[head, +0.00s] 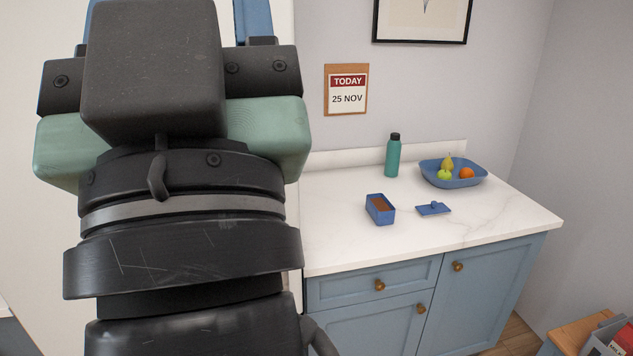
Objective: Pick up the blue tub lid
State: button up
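The blue tub lid (433,209) lies flat on the white countertop, with a small round knob on top. The open blue tub (380,210) stands just to its left, with something brown inside. My gripper (255,20) is at the upper left, raised close to the camera and far from the lid. Only parts of its blue fingers show behind my arm's dark wrist housing. Its fingertips are hidden or out of the picture, so its opening cannot be judged.
A green bottle (392,157) stands at the back of the counter (480,230). A blue bowl (472,181) of fruit sits behind and right of the lid. The counter's front is clear. A wooden stool or bench (572,338) is at the lower right.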

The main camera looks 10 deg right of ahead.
aim_at(435, 208)
jog(key=i+l, duration=0.25)
jog(key=i+l+u, duration=0.1)
jog(key=l, duration=0.4)
jog(key=i+l+u, duration=0.1)
jog(key=i+l, duration=0.45)
jog(key=l, duration=0.25)
jog(key=i+l+u, duration=0.1)
jog(key=l, duration=0.3)
jog(key=i, duration=0.1)
